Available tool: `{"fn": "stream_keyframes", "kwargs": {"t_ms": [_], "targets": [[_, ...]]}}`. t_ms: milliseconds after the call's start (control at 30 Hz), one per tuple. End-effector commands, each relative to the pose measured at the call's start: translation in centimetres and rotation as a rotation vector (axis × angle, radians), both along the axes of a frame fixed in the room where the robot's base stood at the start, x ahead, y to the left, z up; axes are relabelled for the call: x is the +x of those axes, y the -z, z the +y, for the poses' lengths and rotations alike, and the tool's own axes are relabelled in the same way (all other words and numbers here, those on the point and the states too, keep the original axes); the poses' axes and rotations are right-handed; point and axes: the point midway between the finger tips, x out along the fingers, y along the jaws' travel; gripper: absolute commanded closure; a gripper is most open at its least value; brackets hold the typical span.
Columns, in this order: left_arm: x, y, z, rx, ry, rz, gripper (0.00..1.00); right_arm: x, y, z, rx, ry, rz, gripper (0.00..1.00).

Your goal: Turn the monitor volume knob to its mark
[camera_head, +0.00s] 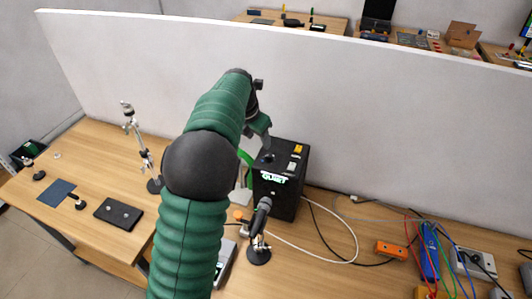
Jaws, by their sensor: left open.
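A black box (286,196) stands on the desk against the white partition, with a lit sign on its front edge. Its top carries a dark round knob (267,157), a yellow button (298,149) and a pale switch (292,165). I cannot make out a mark by the knob. My left gripper (263,140) points down just above the knob, at the back left of the box top. It is open, and nothing shows between its fingers. My green left arm hides part of the desk left of the box. I do not see my right gripper.
A microphone (262,212) on a round stand is in front of the box. A metal stand (137,140), a black pedal-like box (118,213) and a blue mat (57,193) lie left. Cables, an orange box (391,250) and a blue device (430,257) are right.

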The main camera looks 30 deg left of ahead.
Motion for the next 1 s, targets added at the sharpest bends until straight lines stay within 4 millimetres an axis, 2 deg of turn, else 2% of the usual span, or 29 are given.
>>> {"fn": "stream_keyframes", "kwargs": {"t_ms": [33,133,267,700,833,1000], "targets": [[0.6,-0.6,0.6,-0.027,-0.082,-0.010,0.50,0.0,0.0,0.0,0.000,0.000,0.000,0.64],[1.2,-1.2,0.8,-0.063,-0.185,-0.023,0.50,0.0,-0.1,0.0,0.000,0.000,0.000,0.64],[1.8,-0.1,0.8,-0.072,-0.207,-0.021,0.50,0.0,-0.5,0.0,0.000,0.001,0.000,0.64],[5.9,10.3,1.9,-0.074,-0.204,-0.020,0.50,0.0,-3.3,0.0,0.000,0.000,0.000,0.64],[6.9,12.5,1.8,-0.072,-0.203,-0.023,0.50,0.0,-4.0,0.0,0.000,0.000,0.000,0.64],[7.5,14.0,1.6,-0.070,-0.203,-0.025,0.50,0.0,-4.2,0.0,0.000,0.000,0.000,0.64]]}}
